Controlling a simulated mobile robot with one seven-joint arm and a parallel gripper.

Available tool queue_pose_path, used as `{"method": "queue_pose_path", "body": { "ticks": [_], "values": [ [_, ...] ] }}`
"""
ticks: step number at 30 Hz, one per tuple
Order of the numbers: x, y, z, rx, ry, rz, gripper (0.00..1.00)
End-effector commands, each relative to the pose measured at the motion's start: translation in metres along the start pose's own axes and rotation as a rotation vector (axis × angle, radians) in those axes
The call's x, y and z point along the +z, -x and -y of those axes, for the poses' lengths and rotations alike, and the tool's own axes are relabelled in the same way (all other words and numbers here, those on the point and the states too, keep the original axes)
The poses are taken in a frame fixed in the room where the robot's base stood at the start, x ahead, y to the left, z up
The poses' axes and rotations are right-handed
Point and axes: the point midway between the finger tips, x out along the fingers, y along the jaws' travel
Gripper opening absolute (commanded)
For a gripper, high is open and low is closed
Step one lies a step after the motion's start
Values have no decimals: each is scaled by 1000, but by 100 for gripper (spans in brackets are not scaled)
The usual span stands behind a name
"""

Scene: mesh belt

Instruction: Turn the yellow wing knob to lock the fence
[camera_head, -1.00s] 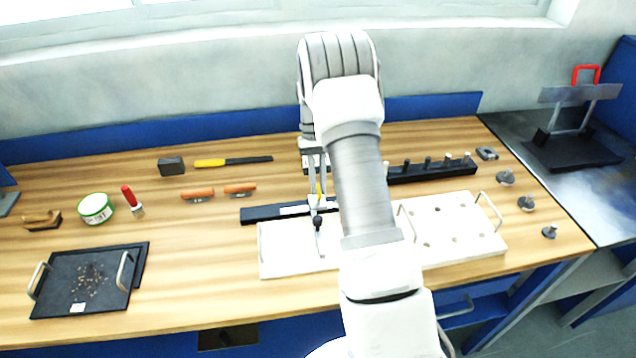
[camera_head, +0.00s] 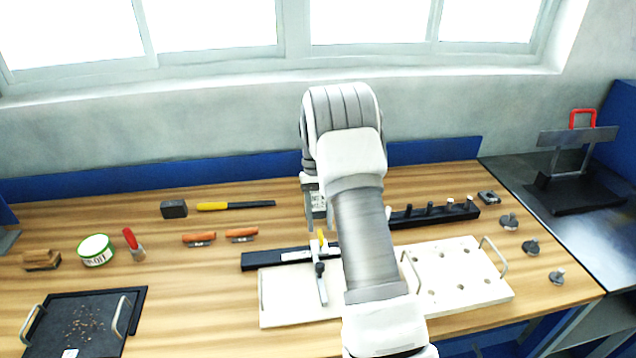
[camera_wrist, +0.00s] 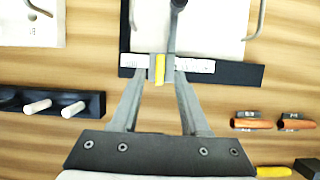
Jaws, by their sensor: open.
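The yellow wing knob (camera_head: 322,239) stands on a grey slide over the black rail with a white scale strip (camera_head: 292,256). In the wrist view the knob (camera_wrist: 159,69) is a narrow yellow bar lined up along the fingers' direction. My gripper (camera_wrist: 159,76) is open, its fingertips on either side of the knob with small gaps visible; whether they touch it cannot be told. In the head view my gripper (camera_head: 319,226) is above the knob, partly hidden by my arm. A grey bar with a dark round knob (camera_head: 320,269) reaches from the rail over the white board (camera_head: 288,302).
A black rack with pegs (camera_head: 433,214) and a white board with holes (camera_head: 462,275) lie to the right.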

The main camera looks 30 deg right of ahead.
Motion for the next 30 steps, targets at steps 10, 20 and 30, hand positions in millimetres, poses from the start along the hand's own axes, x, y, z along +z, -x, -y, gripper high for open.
{"method": "queue_pose_path", "body": {
  "ticks": [10,20,30],
  "values": [
    [-1,76,-1,0,-2,-4,45],
    [0,126,-1,0,-1,-3,45],
    [0,149,0,0,-1,-2,45]
  ]
}}
